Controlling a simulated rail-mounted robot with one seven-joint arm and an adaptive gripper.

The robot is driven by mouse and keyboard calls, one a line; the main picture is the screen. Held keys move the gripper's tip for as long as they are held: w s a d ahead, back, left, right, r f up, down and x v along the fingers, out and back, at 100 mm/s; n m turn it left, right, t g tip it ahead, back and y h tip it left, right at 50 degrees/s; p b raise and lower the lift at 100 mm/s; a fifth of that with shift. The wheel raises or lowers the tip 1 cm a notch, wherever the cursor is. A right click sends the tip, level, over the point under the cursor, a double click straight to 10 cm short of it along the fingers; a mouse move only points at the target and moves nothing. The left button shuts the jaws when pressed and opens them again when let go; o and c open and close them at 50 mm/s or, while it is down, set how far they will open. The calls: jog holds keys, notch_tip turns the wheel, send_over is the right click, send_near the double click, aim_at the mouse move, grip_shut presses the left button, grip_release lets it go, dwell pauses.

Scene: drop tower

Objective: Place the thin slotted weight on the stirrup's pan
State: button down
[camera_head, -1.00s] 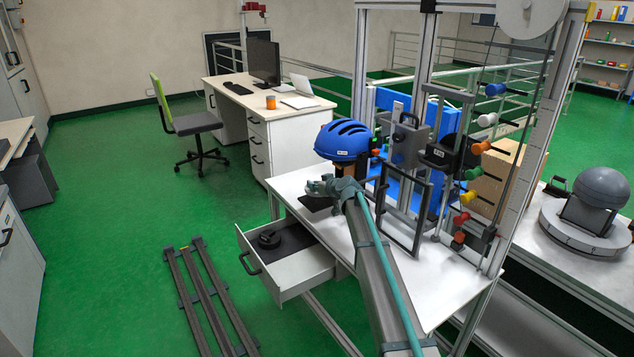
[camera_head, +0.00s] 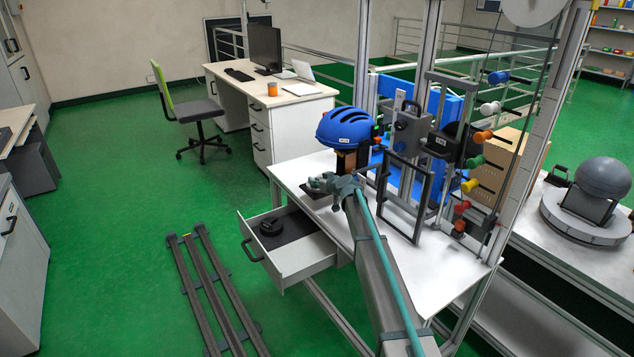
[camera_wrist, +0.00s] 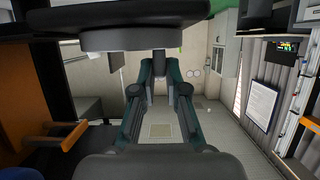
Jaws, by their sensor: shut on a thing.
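My gripper (camera_wrist: 160,75) is shut on a small upright tab of a grey disc, which I take to be the thin slotted weight (camera_wrist: 145,40). The wrist view is upside down, so the weight hangs below my fingertips. A flat black plate (camera_wrist: 100,14), perhaps the stirrup's pan, lies just beneath it. I cannot tell whether they touch. In the head view my gripper (camera_head: 333,184) is beside the brown block (camera_head: 346,161) under the blue helmet (camera_head: 345,127). My gripper and arm hide the weight there; a dark plate edge (camera_head: 316,198) shows.
An open drawer (camera_head: 306,262) holds another black round weight (camera_head: 270,240). A black upright frame (camera_head: 405,198) and the rig with coloured knobs (camera_head: 472,162) stand right of my gripper. Orange-brown parts (camera_wrist: 40,137) are close in the wrist view. The table's front (camera_head: 430,275) is bare.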

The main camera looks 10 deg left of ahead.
jog(key=c, duration=1.7)
grip_release()
jog(key=shift+f, duration=0.15)
jog(key=o, duration=0.5)
jog(key=shift+r, duration=0.25)
jog(key=shift+s+d, duration=0.25)
jog(key=shift+s, duration=0.1)
jog(key=b+v, duration=0.2)
jog(key=v, duration=0.9)
jog(key=shift+r, duration=0.2)
